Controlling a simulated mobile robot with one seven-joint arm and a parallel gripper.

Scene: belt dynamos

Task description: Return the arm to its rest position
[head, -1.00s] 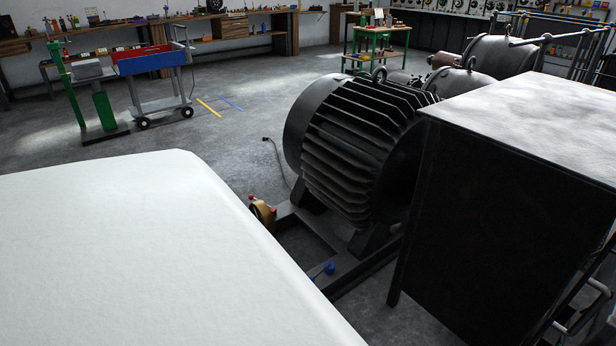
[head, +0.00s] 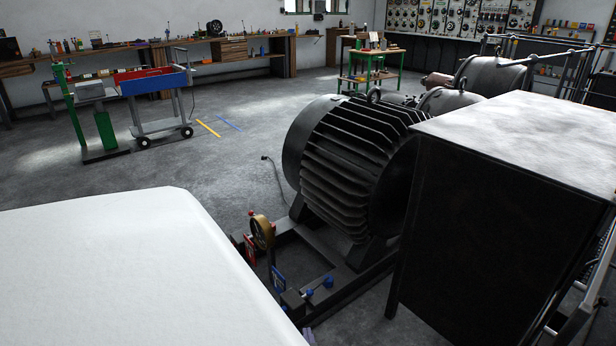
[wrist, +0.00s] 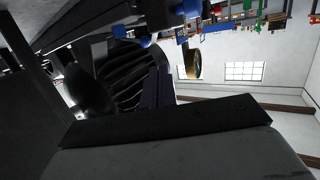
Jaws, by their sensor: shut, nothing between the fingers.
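My gripper (wrist: 158,72) shows in the wrist view as two thin dark purple fingers side by side, shut with nothing between them. A small purple piece at the bottom edge of the head view may be its fingertips. The black finned dynamo (head: 355,165) stands right of centre in the head view. In the wrist view its fins (wrist: 125,75) lie left of and behind the fingers. The tan wheel (head: 262,232) stands on the dark floor frame (head: 335,275); it also shows in the wrist view (wrist: 193,65), right of the fingers and apart from them.
A tall dark cabinet (head: 500,220) with a pale top stands close at the right. Red and blue fittings (head: 278,280) sit on the frame near the wheel. A trolley (head: 160,128) and green stand (head: 104,130) are at the left. The floor (head: 220,165) between is open.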

